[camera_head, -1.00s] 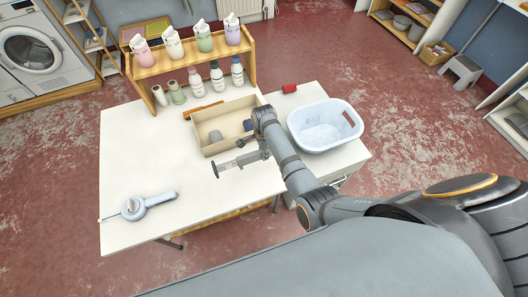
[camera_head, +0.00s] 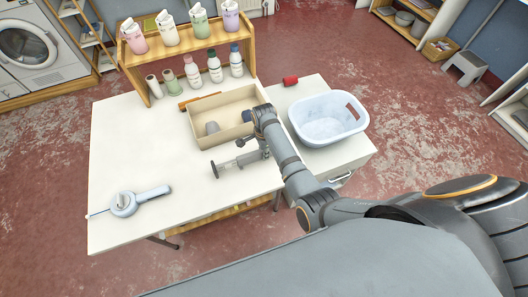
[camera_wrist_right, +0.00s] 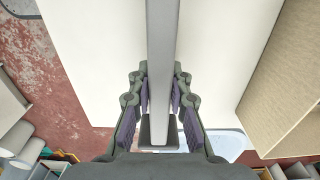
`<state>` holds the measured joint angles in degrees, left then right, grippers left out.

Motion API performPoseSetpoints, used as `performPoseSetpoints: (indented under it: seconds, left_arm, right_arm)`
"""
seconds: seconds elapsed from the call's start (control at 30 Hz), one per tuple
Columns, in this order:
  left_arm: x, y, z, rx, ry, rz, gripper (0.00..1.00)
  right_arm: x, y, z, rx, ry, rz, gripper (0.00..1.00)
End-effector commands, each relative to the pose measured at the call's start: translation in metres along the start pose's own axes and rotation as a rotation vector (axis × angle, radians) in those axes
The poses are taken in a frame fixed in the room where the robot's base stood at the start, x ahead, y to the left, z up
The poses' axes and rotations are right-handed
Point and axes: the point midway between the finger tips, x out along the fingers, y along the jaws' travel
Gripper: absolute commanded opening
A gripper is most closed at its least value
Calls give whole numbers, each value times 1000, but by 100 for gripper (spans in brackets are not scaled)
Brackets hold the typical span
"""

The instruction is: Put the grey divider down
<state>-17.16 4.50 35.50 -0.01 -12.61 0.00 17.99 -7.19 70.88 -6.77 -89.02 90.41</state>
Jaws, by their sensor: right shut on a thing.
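My right gripper (camera_head: 251,153) is shut on the grey divider (camera_head: 226,165), a long narrow bar. In the head view the divider lies in front of the tan box (camera_head: 215,143), outside it, over the white table top. I cannot tell whether it touches the table. In the right wrist view the divider (camera_wrist_right: 162,65) runs from between the fingers (camera_wrist_right: 160,112) to the top edge. The box's wall (camera_wrist_right: 285,85) shows to the right there, apart from the divider. My left gripper is not in view.
A white basket (camera_head: 327,120) stands right of my arm. A pale-blue handled tool (camera_head: 126,203) lies at the table's (camera_head: 150,145) left front. A bottle shelf (camera_head: 185,53) stands behind. The table's left middle is clear.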

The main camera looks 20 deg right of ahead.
Motion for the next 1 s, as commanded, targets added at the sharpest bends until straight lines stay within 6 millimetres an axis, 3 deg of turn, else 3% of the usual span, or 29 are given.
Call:
performPoseSetpoints:
  seconds: [0.57, 0.6, 0.8, 1.0]
  left_arm:
    - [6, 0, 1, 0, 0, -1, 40]
    - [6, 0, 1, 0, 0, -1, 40]
    - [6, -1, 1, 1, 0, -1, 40]
    - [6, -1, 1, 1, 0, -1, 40]
  right_arm:
    - [11, 0, 0, 0, 0, -1, 0]
    - [11, 0, 0, 0, 0, -1, 19]
    - [11, 0, 0, 0, 0, -1, 44]
    - [11, 0, 0, 0, 0, 0, 44]
